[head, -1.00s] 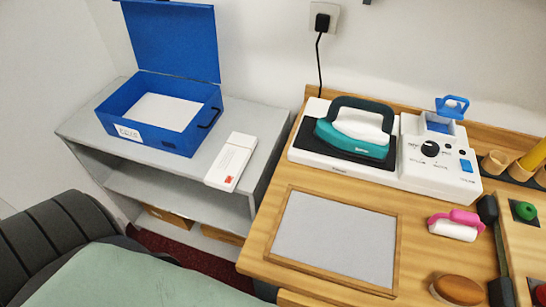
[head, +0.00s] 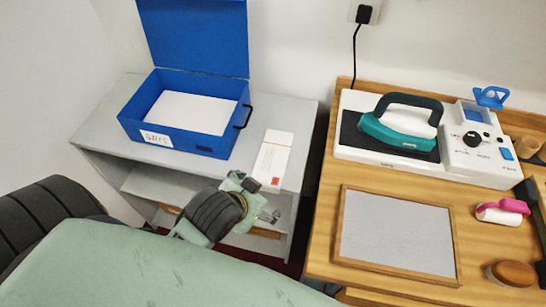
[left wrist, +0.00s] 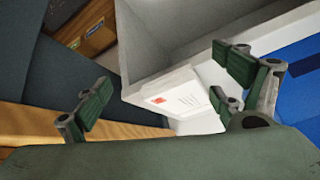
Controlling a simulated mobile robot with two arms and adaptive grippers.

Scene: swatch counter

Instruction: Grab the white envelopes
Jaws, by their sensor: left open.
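The white envelopes (head: 273,160) lie in a narrow stack on the grey shelf top, right of the blue box. A red stamp marks the near end. The envelopes also show in the left wrist view (left wrist: 178,97), between my open fingers but farther off. My left gripper (head: 265,201) is open and empty, just in front of the near end of the stack and apart from it; it also shows in the left wrist view (left wrist: 163,92). My right gripper is in neither view.
The open blue box (head: 195,145) holding white sheets stands left of the envelopes. The grey shelf (head: 100,118) ends in a front edge near my gripper. Right of a gap is a wooden table with a framed grey pad (head: 397,233) and a teal iron (head: 400,130).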

